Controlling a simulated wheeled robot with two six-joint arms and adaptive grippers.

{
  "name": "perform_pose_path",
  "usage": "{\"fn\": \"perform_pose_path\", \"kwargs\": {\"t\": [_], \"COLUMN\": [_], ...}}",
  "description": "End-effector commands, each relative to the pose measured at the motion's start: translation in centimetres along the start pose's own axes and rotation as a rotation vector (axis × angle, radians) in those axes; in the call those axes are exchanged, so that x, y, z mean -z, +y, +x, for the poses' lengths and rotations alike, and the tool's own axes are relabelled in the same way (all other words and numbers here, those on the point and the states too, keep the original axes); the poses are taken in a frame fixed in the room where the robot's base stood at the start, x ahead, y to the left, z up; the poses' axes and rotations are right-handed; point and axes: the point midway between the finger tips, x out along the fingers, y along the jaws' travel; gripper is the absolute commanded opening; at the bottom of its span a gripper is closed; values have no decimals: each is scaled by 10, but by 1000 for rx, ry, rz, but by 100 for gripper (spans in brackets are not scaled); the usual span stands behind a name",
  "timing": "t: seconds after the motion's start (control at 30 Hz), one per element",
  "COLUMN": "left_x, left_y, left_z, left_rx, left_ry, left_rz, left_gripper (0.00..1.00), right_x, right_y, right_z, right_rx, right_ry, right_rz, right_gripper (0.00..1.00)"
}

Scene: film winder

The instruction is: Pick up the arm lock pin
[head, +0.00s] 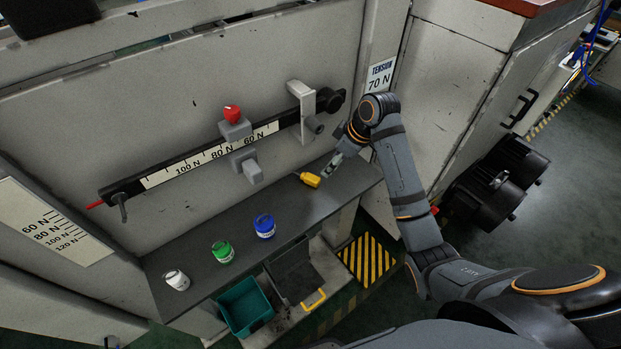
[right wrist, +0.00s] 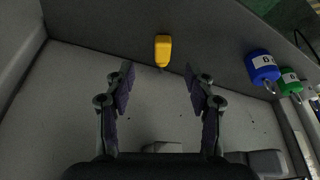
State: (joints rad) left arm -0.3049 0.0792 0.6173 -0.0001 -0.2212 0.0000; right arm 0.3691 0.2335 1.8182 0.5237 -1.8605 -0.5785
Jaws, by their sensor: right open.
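The arm lock pin is most likely the yellow-handled piece (head: 310,179) lying on the grey shelf (head: 335,190) under the tension scale. It also shows in the right wrist view (right wrist: 162,48), with a short dark tip on the handle. My right gripper (head: 333,166) is just right of the yellow handle in the head view. In the right wrist view my right gripper (right wrist: 158,82) is open and empty. The yellow handle is beyond the fingertips, roughly centred between them and apart from both. My left gripper is not in view.
Blue (head: 264,226), green (head: 222,251) and white (head: 177,279) weights stand along the shelf to the left. Above it runs the scale arm (head: 212,155) with a red-knobbed slider (head: 232,115) and a bracket (head: 306,112). A teal bin (head: 245,305) sits below.

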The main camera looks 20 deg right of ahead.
Motion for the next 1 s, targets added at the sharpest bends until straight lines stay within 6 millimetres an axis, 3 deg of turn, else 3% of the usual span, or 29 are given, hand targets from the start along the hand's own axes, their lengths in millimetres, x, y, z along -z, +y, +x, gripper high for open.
{"fn": "perform_pose_path", "kwargs": {"t": [0.2, 0.5, 0.73, 1.0], "left_x": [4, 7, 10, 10], "left_y": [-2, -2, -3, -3], "left_z": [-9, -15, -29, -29], "left_rx": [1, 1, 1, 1], "left_ry": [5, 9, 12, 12], "left_rz": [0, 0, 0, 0], "left_gripper": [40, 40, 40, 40], "right_x": [0, 0, 0, -1], "right_y": [-2, -2, -4, -4], "right_z": [36, 54, 92, 102], "right_rx": [6, 3, 3, -1], "right_ry": [-2, -2, -2, -1], "right_rz": [4, 3, 5, 2], "right_gripper": [55, 55, 55, 55]}}
